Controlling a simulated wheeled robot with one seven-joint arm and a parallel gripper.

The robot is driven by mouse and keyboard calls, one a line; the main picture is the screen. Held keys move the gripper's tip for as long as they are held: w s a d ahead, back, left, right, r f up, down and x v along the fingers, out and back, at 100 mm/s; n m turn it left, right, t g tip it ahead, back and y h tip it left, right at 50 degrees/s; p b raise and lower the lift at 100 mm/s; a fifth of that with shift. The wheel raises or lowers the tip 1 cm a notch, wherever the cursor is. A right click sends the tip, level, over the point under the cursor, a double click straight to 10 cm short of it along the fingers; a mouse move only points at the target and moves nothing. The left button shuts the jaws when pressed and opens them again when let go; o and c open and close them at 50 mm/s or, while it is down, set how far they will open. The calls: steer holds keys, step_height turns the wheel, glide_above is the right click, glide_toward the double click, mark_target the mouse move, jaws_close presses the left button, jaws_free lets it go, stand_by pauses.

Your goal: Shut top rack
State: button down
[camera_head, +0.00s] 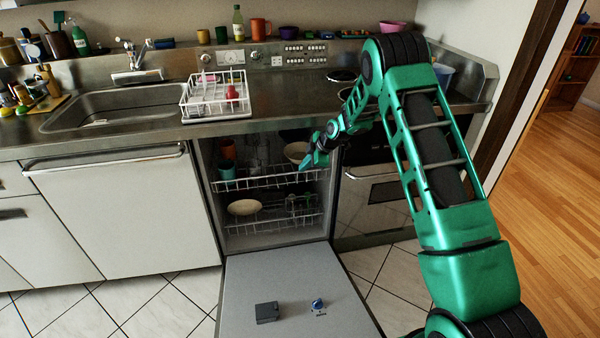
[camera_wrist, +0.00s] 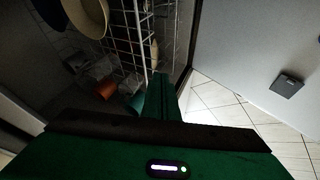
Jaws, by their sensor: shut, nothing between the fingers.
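The top rack (camera_head: 268,179) is a white wire rack inside the open dishwasher, holding a bowl (camera_head: 296,152) and cups. Its front edge sits near the cabinet opening; I cannot tell exactly how far out it stands. In the wrist view the rack's white wires (camera_wrist: 138,35) run beside my fingers. My green gripper (camera_head: 308,163) is shut and empty at the right part of the rack's front. In the wrist view my shut fingers (camera_wrist: 160,95) point at the rack; whether they touch it is unclear.
The dishwasher door (camera_head: 285,290) lies lowered in front, with a dark box-like part on it. The lower rack (camera_head: 270,220) holds a bowl and stays inside. The counter (camera_head: 300,95) overhangs above, and the oven (camera_head: 375,195) stands to the right.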

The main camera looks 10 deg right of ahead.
steer(key=s+a+f+n+h, duration=0.25)
steer(key=a+f, duration=0.35)
steer(key=f, duration=0.5)
steer(key=n+t+h, duration=0.2)
steer(key=n+t, duration=0.7)
steer(key=n, duration=0.8)
glide_toward(234, 182)
steer(key=x, duration=0.4)
steer(key=shift+w+f, duration=0.3)
steer(key=shift+f, duration=0.05)
steer(key=shift+w, duration=0.75)
